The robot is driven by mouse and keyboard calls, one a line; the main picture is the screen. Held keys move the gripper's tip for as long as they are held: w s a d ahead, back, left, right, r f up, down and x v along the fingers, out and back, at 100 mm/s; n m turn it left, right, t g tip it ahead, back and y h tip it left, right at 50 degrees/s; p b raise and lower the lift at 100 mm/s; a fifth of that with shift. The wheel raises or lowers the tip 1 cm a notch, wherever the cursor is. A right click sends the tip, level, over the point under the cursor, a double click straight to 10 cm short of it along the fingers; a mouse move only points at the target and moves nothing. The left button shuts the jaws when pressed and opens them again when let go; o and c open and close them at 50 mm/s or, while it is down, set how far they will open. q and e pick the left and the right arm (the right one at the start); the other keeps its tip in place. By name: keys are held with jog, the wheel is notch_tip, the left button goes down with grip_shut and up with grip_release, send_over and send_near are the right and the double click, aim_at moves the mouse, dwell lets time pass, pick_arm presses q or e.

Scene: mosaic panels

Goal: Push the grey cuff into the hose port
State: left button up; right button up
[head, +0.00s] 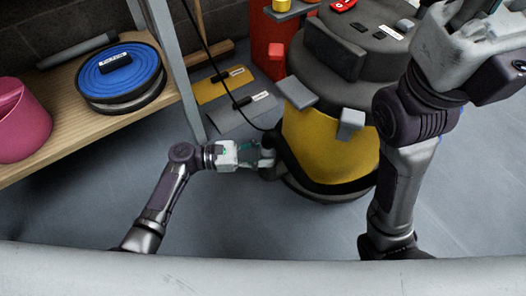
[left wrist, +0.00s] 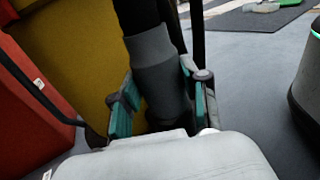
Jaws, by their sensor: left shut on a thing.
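The grey cuff (left wrist: 156,62) is on the end of a black hose (left wrist: 137,14) in the left wrist view. My left gripper (head: 257,156) has its teal-padded fingers shut on either side of the cuff, low beside the yellow vacuum drum (head: 330,140). The cuff's lower end is hidden behind the gripper body. The black hose curves around the bottom of the drum. I cannot make out the hose port in either view. My right gripper (head: 470,25) is high at the top right, partly cut off, and its fingers do not show clearly.
A wooden shelf (head: 60,135) on the left holds a blue coiled disc (head: 118,72) and a pink pot (head: 20,120). A metal post (head: 175,70) stands between shelf and drum. A red container (head: 270,45) is behind. The grey floor in front is clear.

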pick_arm(q)
jog(key=shift+f, duration=0.25)
jog(key=o, duration=1.3)
jog(key=shift+a, duration=0.1)
jog(key=a, duration=0.4)
jog(key=s+a, duration=0.1)
jog(key=a, duration=0.6)
jog(key=shift+s+a, duration=0.2)
jog(key=shift+a, duration=0.2)
